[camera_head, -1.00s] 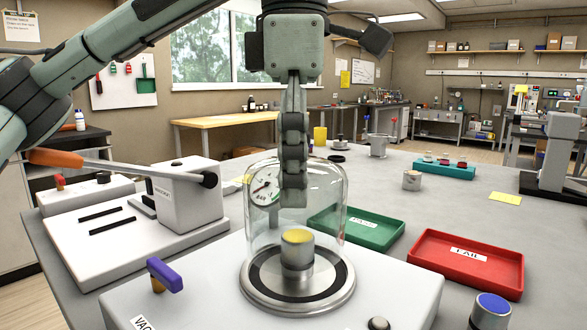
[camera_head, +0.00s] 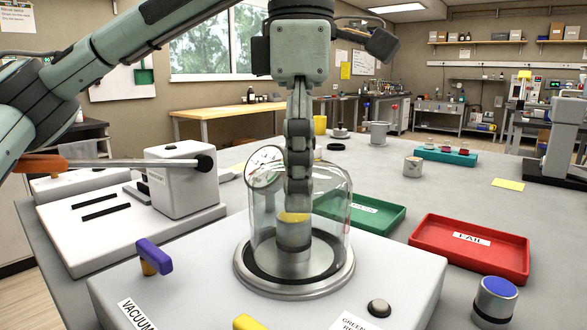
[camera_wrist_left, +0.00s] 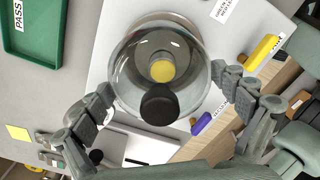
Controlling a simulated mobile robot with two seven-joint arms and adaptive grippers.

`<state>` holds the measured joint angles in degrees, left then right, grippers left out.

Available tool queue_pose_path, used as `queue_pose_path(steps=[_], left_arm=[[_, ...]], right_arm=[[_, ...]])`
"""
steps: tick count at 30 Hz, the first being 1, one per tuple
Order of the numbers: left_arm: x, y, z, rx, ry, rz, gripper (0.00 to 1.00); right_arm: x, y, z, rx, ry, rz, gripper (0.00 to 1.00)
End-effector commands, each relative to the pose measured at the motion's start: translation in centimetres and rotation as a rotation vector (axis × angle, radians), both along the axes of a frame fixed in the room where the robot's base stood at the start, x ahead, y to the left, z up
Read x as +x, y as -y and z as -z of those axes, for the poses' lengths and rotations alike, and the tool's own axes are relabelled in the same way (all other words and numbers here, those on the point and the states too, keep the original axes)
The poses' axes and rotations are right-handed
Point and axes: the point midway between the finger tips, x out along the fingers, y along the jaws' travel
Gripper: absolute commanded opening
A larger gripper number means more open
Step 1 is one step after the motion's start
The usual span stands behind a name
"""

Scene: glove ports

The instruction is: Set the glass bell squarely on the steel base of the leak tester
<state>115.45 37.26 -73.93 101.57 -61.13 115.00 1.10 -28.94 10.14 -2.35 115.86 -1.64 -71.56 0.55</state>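The clear glass bell (camera_head: 264,215) is over the steel base (camera_head: 247,280) of the leak tester, around a grey cylinder with a yellow top (camera_head: 294,233). The bell looks upright, and its lower rim is at or just above the base. I cannot tell whether it touches. My left gripper (camera_head: 298,205) reaches down from above. In the head view the fingers hide the knob. My right gripper is out of view.
A pressure gauge (camera_head: 264,168) stands behind the bell. A purple-handled lever (camera_head: 153,256) and a dark button (camera_head: 379,308) are on the tester. A green tray (camera_head: 378,222) and red tray (camera_head: 470,262) lie to the right, with a blue-topped cylinder (camera_head: 495,298) at front right.

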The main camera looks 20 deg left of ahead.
Motion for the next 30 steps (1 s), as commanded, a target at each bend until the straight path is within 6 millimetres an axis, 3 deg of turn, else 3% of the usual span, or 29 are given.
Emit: queue_pose_path(steps=[13,24,30], left_arm=[[0.0,-0.2,-0.8,-0.001,0.004,-0.006,1.00],[0.1,0.0,-6.2,-0.001,0.008,-0.003,1.00],[0.1,0.0,-8.0,-0.001,0.007,-0.002,1.00]], right_arm=[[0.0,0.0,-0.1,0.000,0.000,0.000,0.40],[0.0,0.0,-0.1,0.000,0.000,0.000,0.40],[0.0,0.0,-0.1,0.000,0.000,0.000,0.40]])
